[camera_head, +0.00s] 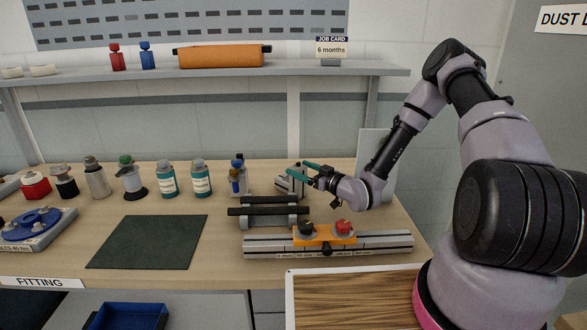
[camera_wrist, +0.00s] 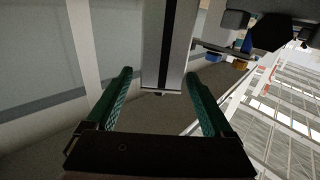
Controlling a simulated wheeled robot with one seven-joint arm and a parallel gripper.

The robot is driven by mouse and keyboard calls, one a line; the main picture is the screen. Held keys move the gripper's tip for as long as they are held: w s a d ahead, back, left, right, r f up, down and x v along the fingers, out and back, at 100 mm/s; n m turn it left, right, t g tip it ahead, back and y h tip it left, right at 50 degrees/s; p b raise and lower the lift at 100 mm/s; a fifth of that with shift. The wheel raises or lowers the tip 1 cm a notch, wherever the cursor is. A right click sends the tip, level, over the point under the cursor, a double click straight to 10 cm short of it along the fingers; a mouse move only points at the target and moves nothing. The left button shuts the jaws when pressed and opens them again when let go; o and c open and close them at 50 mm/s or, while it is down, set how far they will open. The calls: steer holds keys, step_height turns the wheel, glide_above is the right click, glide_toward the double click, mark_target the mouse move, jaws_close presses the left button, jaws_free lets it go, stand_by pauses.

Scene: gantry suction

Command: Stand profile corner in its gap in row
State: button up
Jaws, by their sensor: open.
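A grey aluminium profile corner (camera_head: 283,184) stands on the bench right of the middle, partly hidden by my gripper. My gripper (camera_head: 297,166) has teal fingers and reaches in from the right, just above and beside it. In the wrist view a silver profile with a dark slot (camera_wrist: 168,45) shows between the two spread fingertips (camera_wrist: 158,73), with gaps on both sides. The fingers are open and hold nothing. A row of bottles and fittings stands along the back of the bench, with a teal-labelled bottle (camera_head: 201,179) near its right end.
Dark bars on rollers (camera_head: 268,211) and a rail with an orange carriage (camera_head: 323,235) lie in front. The dark green mat (camera_head: 149,241) is clear. A shelf (camera_head: 215,75) runs above.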

steer(key=v, duration=0.8)
steer(key=shift+s, duration=0.1)
